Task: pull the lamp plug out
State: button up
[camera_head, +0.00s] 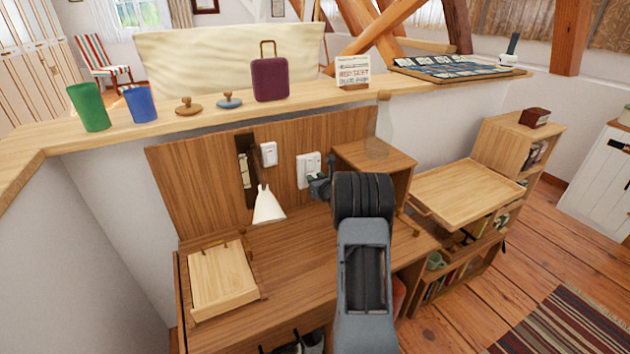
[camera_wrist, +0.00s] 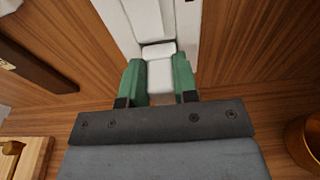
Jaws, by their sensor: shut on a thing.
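The white plug (camera_wrist: 160,74) sits between the green fingers of my gripper (camera_wrist: 158,82) in the wrist view. The fingers press on it from both sides. Just behind it is the white wall socket plate (camera_wrist: 150,18), fixed to the wood panel; I cannot tell whether the plug is fully seated. In the head view my gripper (camera_head: 319,189) is at the lower edge of the socket plate (camera_head: 308,163), and it hides the plug there. A white cone-shaped lampshade (camera_head: 268,206) stands to the left. No cord can be made out.
A small wooden cabinet (camera_head: 375,154) stands close on the right. A light wooden box (camera_head: 222,280) lies at the desk's left. The desk's middle (camera_head: 300,260) is clear.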

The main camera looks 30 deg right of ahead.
jog(key=shift+f+b+v, duration=0.2)
jog(key=shift+b+v, duration=0.7)
jog(key=shift+v, duration=0.45)
jog(key=shift+f+b+v, duration=0.25)
jog(key=shift+b+v, duration=0.65)
jog(key=shift+v, duration=0.5)
jog(key=shift+s, duration=0.15)
